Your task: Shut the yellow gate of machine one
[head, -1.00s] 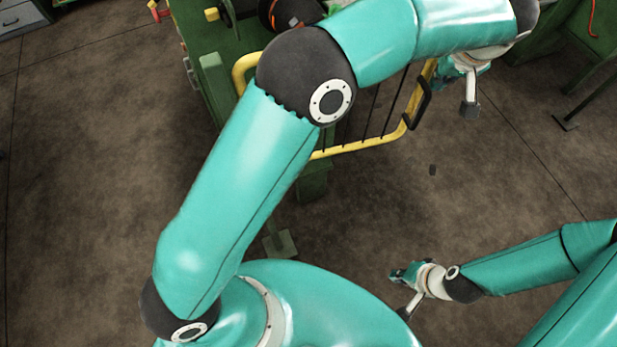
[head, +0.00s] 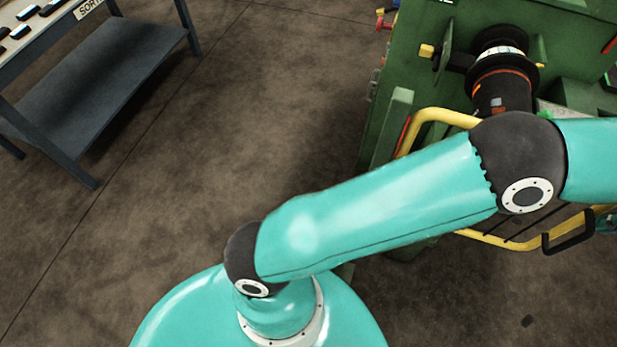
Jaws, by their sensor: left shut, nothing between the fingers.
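The yellow gate (head: 482,239) is on the front of the green machine (head: 398,60) at the right. It has a yellow tube frame, dark bars and a black handle (head: 568,233). My left arm crosses in front and hides much of the gate, so I cannot tell how far it stands from the machine. Only a small teal part of my left gripper (head: 607,222) shows at the right edge, close to the handle. It is shut and empty; whether it touches the gate is not clear. My right gripper is out of view.
A black cylinder with an orange ring (head: 503,85) sits in the machine behind the gate. A grey table with a lower shelf (head: 100,75) stands at the upper left, with dark pieces on top. The brown floor between table and machine is clear.

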